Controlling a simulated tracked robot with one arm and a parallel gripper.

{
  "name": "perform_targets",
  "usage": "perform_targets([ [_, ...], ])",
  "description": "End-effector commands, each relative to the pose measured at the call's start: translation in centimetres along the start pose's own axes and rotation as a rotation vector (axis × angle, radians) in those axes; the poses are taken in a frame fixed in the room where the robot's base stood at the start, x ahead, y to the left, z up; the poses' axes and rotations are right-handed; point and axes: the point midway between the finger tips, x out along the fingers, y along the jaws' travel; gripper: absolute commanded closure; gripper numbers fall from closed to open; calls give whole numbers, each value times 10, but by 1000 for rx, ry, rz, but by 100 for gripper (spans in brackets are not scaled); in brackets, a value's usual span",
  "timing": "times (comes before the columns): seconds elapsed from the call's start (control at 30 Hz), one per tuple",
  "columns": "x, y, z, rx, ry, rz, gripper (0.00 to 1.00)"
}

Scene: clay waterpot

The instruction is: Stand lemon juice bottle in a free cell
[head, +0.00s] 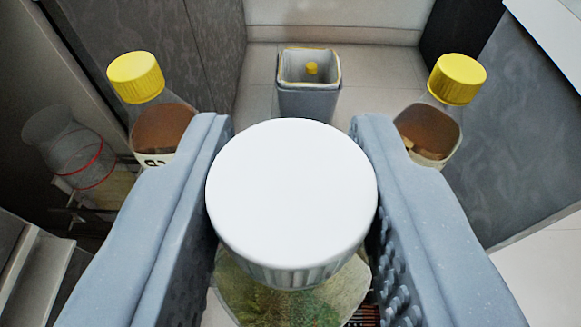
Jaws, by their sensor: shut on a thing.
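My gripper (290,125) is shut on a bottle with a broad white ribbed cap (291,195). The clear body (285,295) below the cap holds something greenish and is mostly hidden by the cap. No label on it shows, so I cannot tell whether it is the lemon juice bottle. A bottle with a yellow cap and brown contents (165,125) is beyond the left finger. A similar yellow-capped bottle (430,130) is beyond the right finger. Both are partly hidden by the fingers. I cannot make out any free cell.
A grey bin (308,103) with a small yellow thing (312,69) inside stands on the pale tiled floor ahead. A clear vessel with a red band (75,150) is at the left. Dark panels (480,150) stand on both sides. A pale ledge (40,275) is at lower left.

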Motion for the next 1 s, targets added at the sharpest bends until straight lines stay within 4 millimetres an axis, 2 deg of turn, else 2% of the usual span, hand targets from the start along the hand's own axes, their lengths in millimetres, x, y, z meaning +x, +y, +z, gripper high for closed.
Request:
perform_targets([
  [1.0, 19, 0, -6, 0, 8, -2, 100],
])
